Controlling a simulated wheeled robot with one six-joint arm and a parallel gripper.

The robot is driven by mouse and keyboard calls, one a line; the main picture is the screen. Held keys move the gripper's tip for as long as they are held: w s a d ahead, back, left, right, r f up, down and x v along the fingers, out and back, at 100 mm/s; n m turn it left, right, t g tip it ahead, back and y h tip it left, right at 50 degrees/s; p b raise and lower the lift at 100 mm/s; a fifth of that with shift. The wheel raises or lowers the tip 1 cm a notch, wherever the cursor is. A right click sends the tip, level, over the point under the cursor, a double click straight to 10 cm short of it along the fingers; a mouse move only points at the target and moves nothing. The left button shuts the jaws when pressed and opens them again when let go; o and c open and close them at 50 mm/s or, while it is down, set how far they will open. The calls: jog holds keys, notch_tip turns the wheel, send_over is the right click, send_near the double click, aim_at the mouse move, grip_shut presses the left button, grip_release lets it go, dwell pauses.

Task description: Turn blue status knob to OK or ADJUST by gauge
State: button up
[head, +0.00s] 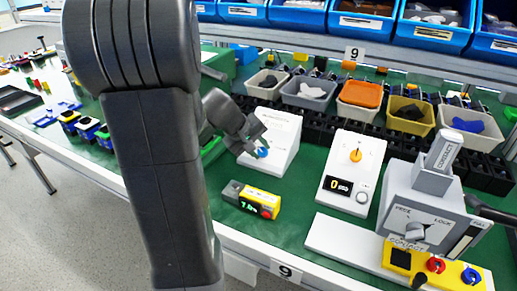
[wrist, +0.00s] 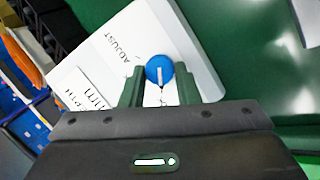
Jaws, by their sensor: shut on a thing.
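The blue knob (head: 263,152) sits on the sloped face of a white box (head: 287,130) on the green bench. In the wrist view the blue knob (wrist: 159,66) lies between the two green-grey fingers of my gripper (wrist: 161,82), which is shut on it. A white pointer line on the knob runs toward the gripper body. The word ADJUST shows on the white box face (wrist: 95,60), to the upper left of the knob; no OK label is readable. My gripper (head: 258,148) also shows in the head view.
To the right stand a white unit (head: 352,172) with an orange knob and a display, and a grey FREE/LOCK fixture (head: 428,205). A yellow panel (head: 440,268) with red and blue knobs is at the front right. Several filled bins line the back.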

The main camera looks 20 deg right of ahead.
jog(key=o, duration=1)
jog(key=shift+c, duration=0.2)
jog(key=w+p+v, duration=0.1)
jog(key=v, duration=0.6)
jog(key=shift+s+a+r, duration=0.2)
jog(key=shift+s, duration=0.3)
jog(key=b+x, duration=0.1)
jog(key=x, duration=0.7)
jog(key=shift+r+m+p, duration=0.3)
